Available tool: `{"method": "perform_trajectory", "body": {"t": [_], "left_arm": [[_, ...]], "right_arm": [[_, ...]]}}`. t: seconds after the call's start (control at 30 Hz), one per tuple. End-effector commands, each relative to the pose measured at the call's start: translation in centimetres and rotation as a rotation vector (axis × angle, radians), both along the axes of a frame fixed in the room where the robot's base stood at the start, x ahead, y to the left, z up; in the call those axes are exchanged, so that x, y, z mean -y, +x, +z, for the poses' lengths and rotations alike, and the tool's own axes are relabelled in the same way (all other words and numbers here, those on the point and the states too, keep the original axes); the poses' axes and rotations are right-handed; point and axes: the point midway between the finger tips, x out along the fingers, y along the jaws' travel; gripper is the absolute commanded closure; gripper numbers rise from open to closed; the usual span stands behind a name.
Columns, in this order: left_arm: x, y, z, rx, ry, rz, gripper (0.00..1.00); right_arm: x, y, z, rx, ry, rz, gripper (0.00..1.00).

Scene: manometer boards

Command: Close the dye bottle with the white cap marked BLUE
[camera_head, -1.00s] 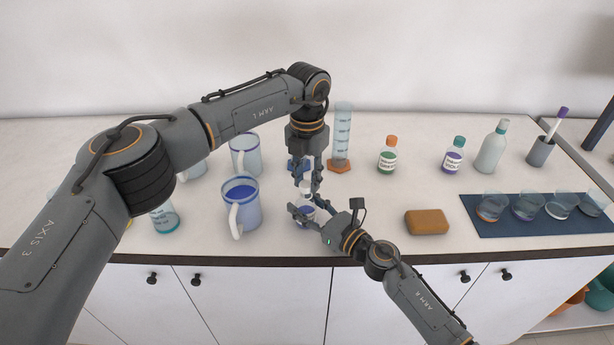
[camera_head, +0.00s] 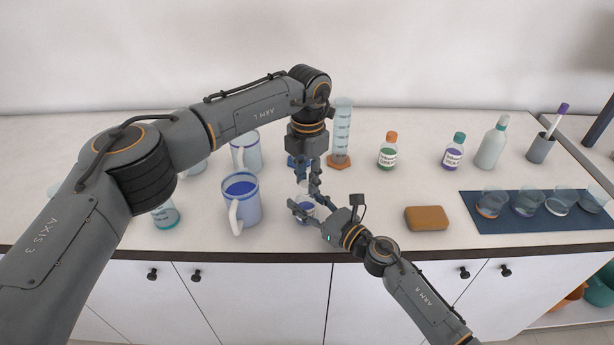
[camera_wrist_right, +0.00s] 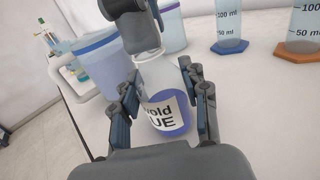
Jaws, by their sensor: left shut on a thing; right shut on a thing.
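The dye bottle (camera_head: 305,217) stands upright near the counter's front edge, with blue dye low inside. In the right wrist view, the bottle (camera_wrist_right: 165,112) has a white label whose visible part reads "UE". My right gripper (camera_head: 306,208) is shut around the bottle's body, one finger on each side. My left gripper (camera_head: 309,186) points down from above, shut, right over the bottle's neck. The white cap is mostly hidden by the left fingers, so I cannot tell whether it is seated on the neck. In the right wrist view, the left gripper (camera_wrist_right: 138,22) covers the bottle's top.
A blue-rimmed jug (camera_head: 241,203) stands close left of the bottle, another jug (camera_head: 246,153) behind it. A measuring cylinder (camera_head: 340,135) stands behind. A sponge (camera_head: 427,219) lies to the right, then a dark mat (camera_head: 490,226) with beakers. Orange-capped (camera_head: 388,152) and teal-capped (camera_head: 454,152) bottles stand further back.

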Motion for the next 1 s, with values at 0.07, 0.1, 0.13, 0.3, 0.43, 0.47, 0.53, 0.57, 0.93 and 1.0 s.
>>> {"method": "perform_trajectory", "body": {"t": [0.07,0.1,0.13,0.3,0.43,0.47,0.53,0.57,0.93,1.0], "left_arm": [[0.04,-0.05,0.04,0.0,0.0,-0.162,0.82],[0.06,-0.08,0.04,0.001,-0.001,-0.245,0.82],[0.06,-0.1,0.03,0.001,-0.001,-0.307,0.82],[0.09,-0.28,0.01,0.0,0.0,-0.662,0.82],[0.04,-0.39,0.0,0.001,0.0,-0.934,0.82],[0.02,-0.41,-0.01,0.001,0.0,-0.997,0.82],[-0.02,-0.46,-0.01,0.0,-0.001,-1.141,0.82],[-0.04,-0.49,-0.02,0.0,-0.001,-1.204,0.82],[-0.31,-0.68,-0.05,-0.001,0.0,-1.969,0.82],[-0.39,-0.69,-0.06,-0.001,0.0,-2.113,0.82]], "right_arm": [[0.01,0.01,0.0,0.0,0.0,0.0,1.0],[0.01,0.01,0.0,0.0,0.0,0.0,1.0],[0.01,0.01,0.0,0.0,0.0,0.0,1.0],[0.02,0.01,-0.01,0.0,0.0,0.0,1.0],[0.01,0.0,-0.01,0.0,0.0,0.0,1.0],[0.02,0.01,-0.01,0.0,0.0,0.0,1.0],[0.01,0.0,-0.01,0.0,0.0,0.0,1.0],[0.01,0.0,-0.01,0.0,0.0,0.0,1.0],[0.02,-0.01,-0.03,-0.001,-0.001,0.0,1.0],[0.02,-0.01,-0.03,-0.001,-0.001,0.0,1.0]]}}
